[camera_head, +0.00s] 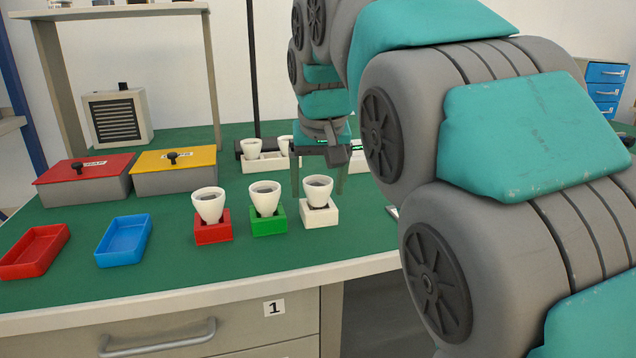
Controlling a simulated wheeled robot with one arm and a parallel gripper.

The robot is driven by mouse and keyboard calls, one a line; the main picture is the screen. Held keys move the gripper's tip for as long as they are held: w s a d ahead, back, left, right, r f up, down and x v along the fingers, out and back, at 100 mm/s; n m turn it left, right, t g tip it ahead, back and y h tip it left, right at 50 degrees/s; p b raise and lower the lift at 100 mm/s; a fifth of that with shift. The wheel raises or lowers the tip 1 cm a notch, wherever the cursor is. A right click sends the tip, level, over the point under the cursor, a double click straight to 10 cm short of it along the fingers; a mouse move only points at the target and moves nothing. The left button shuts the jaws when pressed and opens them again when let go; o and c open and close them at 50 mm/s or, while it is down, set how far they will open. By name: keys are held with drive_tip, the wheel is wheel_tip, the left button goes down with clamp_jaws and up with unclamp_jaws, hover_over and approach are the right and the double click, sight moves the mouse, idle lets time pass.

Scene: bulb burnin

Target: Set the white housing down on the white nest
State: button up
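The white nest (320,215) is a small square block, rightmost in a row of three on the green bench top. A white cup-shaped housing (319,194) with a dark inside sits upright on it. My gripper (318,186) points down behind or around this housing. Its two fingers are spread wider than the housing, with a visible gap on each side, so it looks open. I cannot tell exactly how far behind the housing the fingers are.
Similar white housings stand on the red nest (213,231) and green nest (268,225) to the left. A white rack (262,164) with cups is behind. A blue tray (124,240), red tray (34,252) and lidded red (85,170) and yellow (176,160) boxes are left. My arm covers the right side.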

drive_tip(key=shift+o, duration=1.2)
drive_tip(key=v, duration=0.7)
drive_tip(key=shift+r, duration=0.35)
drive_tip(key=shift+s, duration=0.3)
